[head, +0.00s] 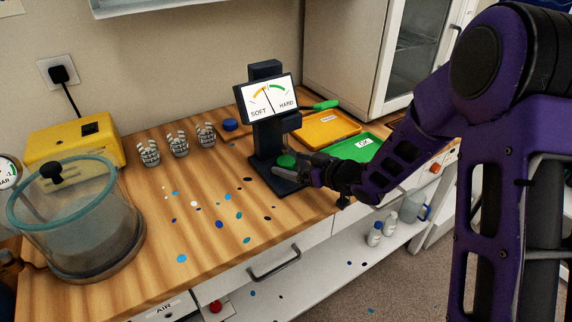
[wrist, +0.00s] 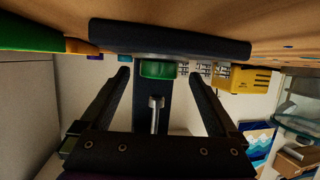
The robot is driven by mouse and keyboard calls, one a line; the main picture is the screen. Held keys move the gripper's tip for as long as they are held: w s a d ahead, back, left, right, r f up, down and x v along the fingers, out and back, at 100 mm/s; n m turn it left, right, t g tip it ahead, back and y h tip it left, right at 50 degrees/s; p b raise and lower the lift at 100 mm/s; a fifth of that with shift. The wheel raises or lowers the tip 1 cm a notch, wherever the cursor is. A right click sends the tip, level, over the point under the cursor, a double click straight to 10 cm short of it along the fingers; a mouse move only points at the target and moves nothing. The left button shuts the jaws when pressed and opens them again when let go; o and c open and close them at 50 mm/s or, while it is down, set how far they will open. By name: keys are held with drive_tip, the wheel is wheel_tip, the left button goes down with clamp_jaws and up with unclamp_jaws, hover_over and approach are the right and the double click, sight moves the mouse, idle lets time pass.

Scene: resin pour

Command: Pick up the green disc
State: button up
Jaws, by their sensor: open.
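The green disc (head: 286,161) sits on the dark base of the hardness tester (head: 265,120), below its head. In the wrist view, which looks upside down, the green disc (wrist: 158,69) shows against the tester's dark base plate (wrist: 170,40). My gripper (head: 298,172) is low at the front of the tester, close to the disc. In the wrist view my gripper (wrist: 160,76) is open, one finger on each side of the disc with gaps between. Whether the fingertips reach past the disc is hard to tell.
A green tray (head: 352,148) and an orange tray (head: 326,130) lie right of the tester. Coloured spots dot the bench between.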

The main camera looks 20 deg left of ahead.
drive_tip(key=shift+w+a+f, duration=0.25)
drive_tip(key=shift+w+a, duration=0.15)
drive_tip(key=shift+a, duration=0.15)
clamp_jaws()
drive_tip(key=shift+r, duration=0.1)
